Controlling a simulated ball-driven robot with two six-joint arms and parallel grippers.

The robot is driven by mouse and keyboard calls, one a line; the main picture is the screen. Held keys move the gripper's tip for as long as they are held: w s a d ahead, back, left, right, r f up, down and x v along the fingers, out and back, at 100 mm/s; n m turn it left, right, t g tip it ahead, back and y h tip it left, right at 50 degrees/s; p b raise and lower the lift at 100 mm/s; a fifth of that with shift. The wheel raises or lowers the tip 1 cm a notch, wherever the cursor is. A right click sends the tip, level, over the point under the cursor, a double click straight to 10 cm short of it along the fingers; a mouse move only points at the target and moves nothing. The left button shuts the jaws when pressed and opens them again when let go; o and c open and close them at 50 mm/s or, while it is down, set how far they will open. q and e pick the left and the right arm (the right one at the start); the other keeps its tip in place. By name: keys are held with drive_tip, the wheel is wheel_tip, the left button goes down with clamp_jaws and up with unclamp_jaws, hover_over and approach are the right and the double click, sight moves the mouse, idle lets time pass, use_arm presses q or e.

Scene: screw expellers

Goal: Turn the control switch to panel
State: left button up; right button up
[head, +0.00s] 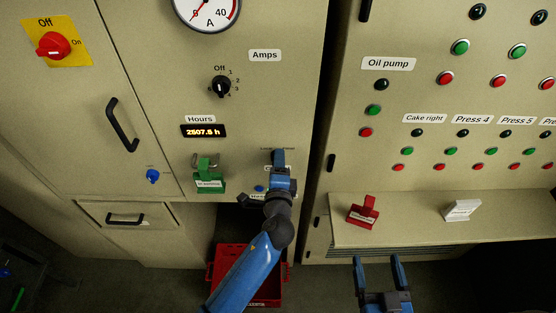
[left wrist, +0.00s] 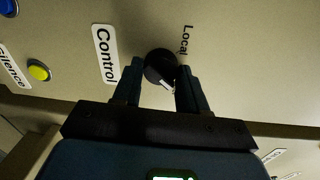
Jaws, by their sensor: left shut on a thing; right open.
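The control switch (left wrist: 158,63) is a round black knob with a white pointer mark, seen in the left wrist view. It sits beside a "Control" label (left wrist: 106,54) and a "Local" label (left wrist: 186,40). The white mark points towards the bottom right of that view, away from "Control". My left gripper (head: 279,157) is at the lower right of the left cabinet front, its fingers shut on the knob from both sides. In the head view my gripper hides the knob. No "Panel" label is readable. My right gripper (head: 377,266) is open and empty, below the shelf.
A green padlock tag (head: 209,182) hangs left of my left gripper. A blue knob (head: 152,176) is further left. A red crate (head: 216,252) stands below, behind my left arm. A red tag (head: 363,212) and a white card (head: 462,210) stand on the shelf (head: 415,230).

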use_arm(q)
drive_tip(key=shift+r+m, duration=0.1)
drive_tip(key=shift+m, duration=0.5)
drive_tip(key=o, duration=1)
drive_tip(key=shift+d, duration=0.1)
drive_tip(key=s, duration=0.3)
drive_tip(key=s+b, duration=0.1)
drive_tip(key=s, duration=0.3)
drive_tip(key=s+b, duration=0.1)
drive_tip(key=s, duration=0.2)
drive_tip(key=shift+s+r, duration=0.3)
drive_tip(key=shift+s, duration=0.05)
